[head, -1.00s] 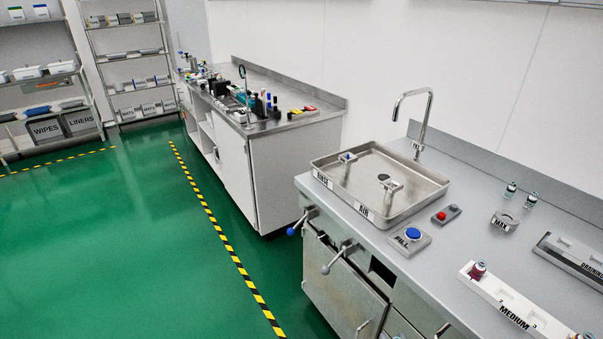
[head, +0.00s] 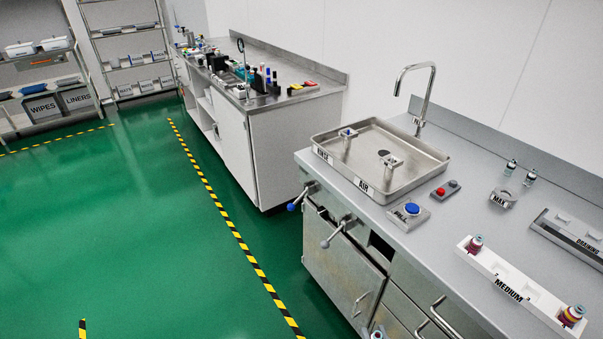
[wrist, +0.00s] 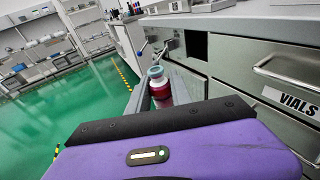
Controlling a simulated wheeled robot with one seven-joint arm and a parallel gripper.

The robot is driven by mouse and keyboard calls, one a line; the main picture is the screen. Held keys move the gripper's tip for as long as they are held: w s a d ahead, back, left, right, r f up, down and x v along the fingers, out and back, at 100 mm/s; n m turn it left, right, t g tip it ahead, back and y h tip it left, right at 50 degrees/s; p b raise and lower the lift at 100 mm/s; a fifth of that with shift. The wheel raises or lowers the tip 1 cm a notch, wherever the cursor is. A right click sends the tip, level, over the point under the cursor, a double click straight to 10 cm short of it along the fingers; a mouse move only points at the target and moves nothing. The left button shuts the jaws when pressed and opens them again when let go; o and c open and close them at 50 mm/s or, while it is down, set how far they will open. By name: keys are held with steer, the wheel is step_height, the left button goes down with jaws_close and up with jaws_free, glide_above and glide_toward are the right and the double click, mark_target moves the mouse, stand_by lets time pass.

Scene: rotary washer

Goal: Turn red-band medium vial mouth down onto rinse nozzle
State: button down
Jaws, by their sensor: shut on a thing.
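My gripper (wrist: 158,98) is shut on a vial (wrist: 160,92) with dark red sides and a pale bluish top. The vial stands roughly upright between the grey fingers, top end up, in front of the counter's drawers. I cannot make out its band clearly. In the head view only a small tip, likely of this vial or my gripper, shows at the bottom edge. The rinse nozzle (head: 348,133) with a blue part stands in the left of the steel sink tray (head: 436,168), by the RINSE label, well away from my gripper.
An air nozzle (head: 390,161) stands right of the rinse nozzle. A tall faucet (head: 425,95) rises behind the sink. A blue FILL button (head: 412,209) and red button (head: 440,191) are in front. The white MEDIUM rack (head: 509,286) holds two vials. Drawer handles (head: 440,312) stick out.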

steer(key=shift+s+d+f+m+h, duration=0.65)
steer(key=shift+d+f+h, duration=0.35)
steer(key=shift+d, duration=0.8)
steer(key=w+r+p, duration=0.4)
steer(key=w+r, duration=0.1)
steer(key=w, duration=0.3)
steer(key=w+r+p, duration=0.4)
steer(key=w+r, duration=0.1)
steer(key=w, duration=0.3)
steer(key=m+y+p, duration=0.1)
steer(key=m, duration=0.4)
steer(key=m+t+y+p, duration=0.1)
steer(key=m, duration=0.4)
steer(key=shift+m, duration=0.35)
